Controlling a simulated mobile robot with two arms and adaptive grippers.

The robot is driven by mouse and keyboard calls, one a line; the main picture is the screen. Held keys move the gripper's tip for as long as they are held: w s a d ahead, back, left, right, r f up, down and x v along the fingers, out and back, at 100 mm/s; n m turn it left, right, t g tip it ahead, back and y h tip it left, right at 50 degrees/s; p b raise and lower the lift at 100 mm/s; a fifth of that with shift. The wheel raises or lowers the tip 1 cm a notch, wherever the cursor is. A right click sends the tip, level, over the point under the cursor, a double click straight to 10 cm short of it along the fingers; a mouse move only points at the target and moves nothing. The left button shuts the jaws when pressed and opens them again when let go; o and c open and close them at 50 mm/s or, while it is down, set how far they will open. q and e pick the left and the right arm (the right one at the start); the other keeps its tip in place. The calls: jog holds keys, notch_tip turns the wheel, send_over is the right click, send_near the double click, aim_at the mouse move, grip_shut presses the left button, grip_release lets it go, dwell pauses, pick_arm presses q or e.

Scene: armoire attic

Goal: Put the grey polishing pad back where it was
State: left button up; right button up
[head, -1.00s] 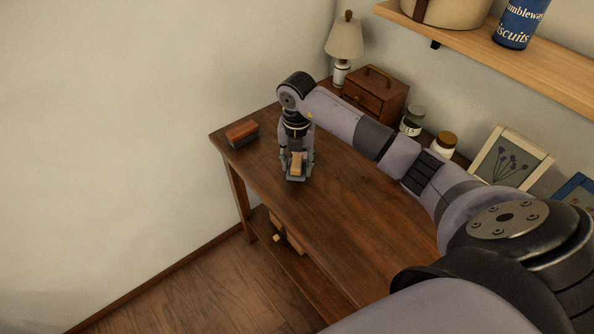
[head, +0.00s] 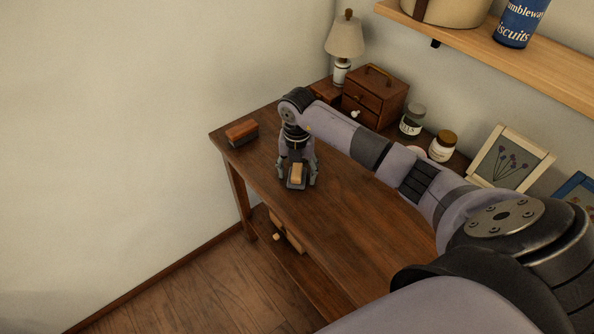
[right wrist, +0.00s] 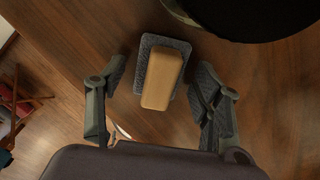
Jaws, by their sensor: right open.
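The grey polishing pad (head: 297,174) is a grey slab with a tan block-shaped handle on top. It rests on the wooden table near its front edge, and it also shows in the right wrist view (right wrist: 163,80). My right gripper (head: 297,179) is open around the pad, with one finger on each side. In the right wrist view the fingers (right wrist: 163,112) stand apart from the pad, with gaps on both sides. My left gripper is not in view.
A red-brown block with a dark base (head: 242,132) lies at the table's left corner. A lamp (head: 344,45), a small drawer chest (head: 375,97), jars (head: 411,122) and a framed picture (head: 508,158) line the back. The front middle of the table (head: 345,205) is clear.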

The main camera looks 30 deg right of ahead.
aim_at(297, 170)
jog(key=shift+r, duration=0.1)
jog(key=shift+r, duration=0.25)
notch_tip(297, 170, up, 12)
jog(key=b, duration=0.1)
jog(key=shift+f, duration=0.2)
dwell(0.5)
